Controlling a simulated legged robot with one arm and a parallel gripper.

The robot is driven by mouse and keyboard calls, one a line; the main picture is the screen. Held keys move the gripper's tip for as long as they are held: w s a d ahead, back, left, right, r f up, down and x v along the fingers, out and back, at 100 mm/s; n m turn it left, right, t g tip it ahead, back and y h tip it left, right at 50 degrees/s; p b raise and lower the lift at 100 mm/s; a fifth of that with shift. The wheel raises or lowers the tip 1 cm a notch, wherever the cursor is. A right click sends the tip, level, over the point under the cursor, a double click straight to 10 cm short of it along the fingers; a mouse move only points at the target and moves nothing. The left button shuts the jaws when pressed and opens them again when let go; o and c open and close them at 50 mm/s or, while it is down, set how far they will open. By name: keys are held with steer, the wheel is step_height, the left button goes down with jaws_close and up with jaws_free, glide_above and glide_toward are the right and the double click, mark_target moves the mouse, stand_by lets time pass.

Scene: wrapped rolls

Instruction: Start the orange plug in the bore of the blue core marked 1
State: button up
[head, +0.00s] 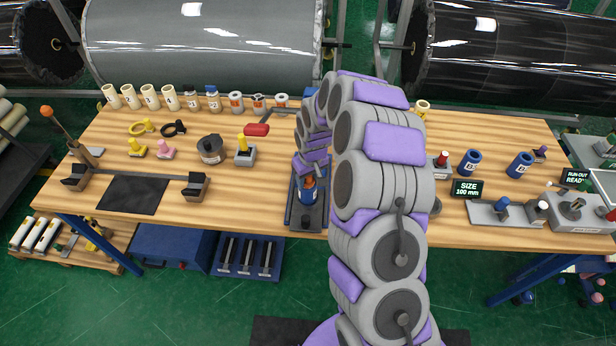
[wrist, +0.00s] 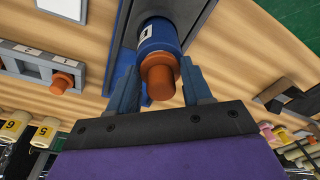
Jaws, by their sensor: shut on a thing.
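The blue core (wrist: 158,36) bears a white label with a dark mark, probably a 1. In the head view the core (head: 307,197) stands in a dark fixture at the middle of the bench. The orange plug (wrist: 160,76) is at the core's near end, in line with it, between my fingers. In the head view a bit of the orange plug (head: 309,182) shows just above the core. I cannot tell whether its tip is inside the bore. My gripper (wrist: 161,88) is shut on the plug; my arm partly hides it in the head view.
Another orange plug (wrist: 62,82) sits on a grey block in the wrist view. Two blue cores (head: 470,162) (head: 519,165) stand at the right. Cream rolls (head: 151,97) line the back edge. A black pad (head: 133,194) lies at the left, and bare wood shows around it.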

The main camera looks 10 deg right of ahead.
steer(key=o, duration=1)
steer(key=shift+r, duration=0.15)
step_height(320, 180, up, 17)
steer(key=s, duration=0.1)
steer(key=shift+s+d, duration=0.25)
steer(key=shift+s, duration=0.15)
steer(key=s+f+m+g+b, duration=0.1)
steer(key=s+m+g+b, duration=0.2)
steer(key=s, duration=3.6)
steer(key=b, duration=0.4)
steer(key=shift+s+a+b, duration=0.4)
